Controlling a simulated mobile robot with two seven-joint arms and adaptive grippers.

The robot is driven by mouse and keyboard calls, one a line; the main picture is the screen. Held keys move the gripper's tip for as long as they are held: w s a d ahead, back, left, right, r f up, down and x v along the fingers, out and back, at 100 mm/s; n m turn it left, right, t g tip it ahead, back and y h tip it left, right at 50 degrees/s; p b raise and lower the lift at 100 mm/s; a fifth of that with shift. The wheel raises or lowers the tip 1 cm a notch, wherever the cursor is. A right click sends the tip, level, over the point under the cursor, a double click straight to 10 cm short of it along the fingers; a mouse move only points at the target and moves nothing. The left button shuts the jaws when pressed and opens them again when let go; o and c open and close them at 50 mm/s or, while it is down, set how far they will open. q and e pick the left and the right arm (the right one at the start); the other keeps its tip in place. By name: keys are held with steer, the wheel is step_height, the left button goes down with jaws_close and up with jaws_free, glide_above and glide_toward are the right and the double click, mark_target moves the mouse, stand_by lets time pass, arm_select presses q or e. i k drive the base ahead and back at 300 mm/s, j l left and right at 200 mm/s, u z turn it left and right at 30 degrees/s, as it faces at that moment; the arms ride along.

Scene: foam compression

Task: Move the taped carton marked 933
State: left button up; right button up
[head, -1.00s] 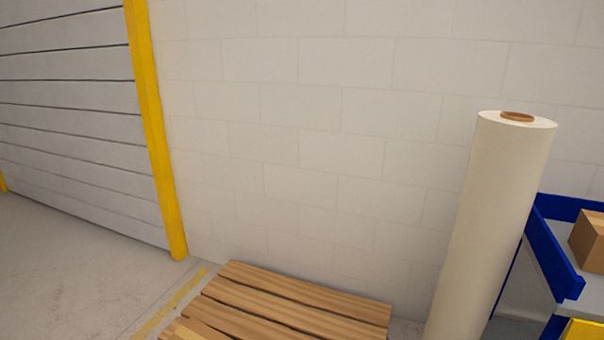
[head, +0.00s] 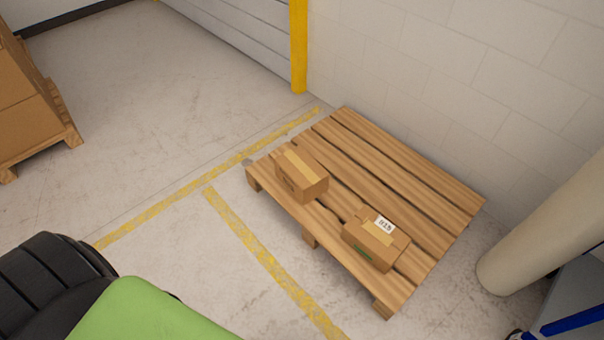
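Two small brown cartons sit on a wooden pallet (head: 395,165) on the floor. The left carton (head: 302,176) has a tan tape strip along its top; no number can be read on it. The right carton (head: 376,238) also has tape, a white label with a number too small to read surely, and a green mark on its front side. I cannot tell whether either is the carton marked 933. Neither gripper is in view.
Larger cartons (head: 22,105) stand on another pallet at far left. Yellow floor lines (head: 262,258) run beside the near pallet. The floor between the pallets is clear.

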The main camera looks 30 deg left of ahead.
mark_target(305, 179)
steer(key=i+j+z, duration=0.1)
steer(key=j, duration=0.25)
steer(key=i+j, duration=0.25)
steer(key=j, duration=0.15)
steer(key=i+j+z, duration=0.15)
steer(key=j, duration=0.2)
steer(key=i+j, duration=0.15)
steer(key=j, duration=0.25)
steer(key=z, duration=0.05)
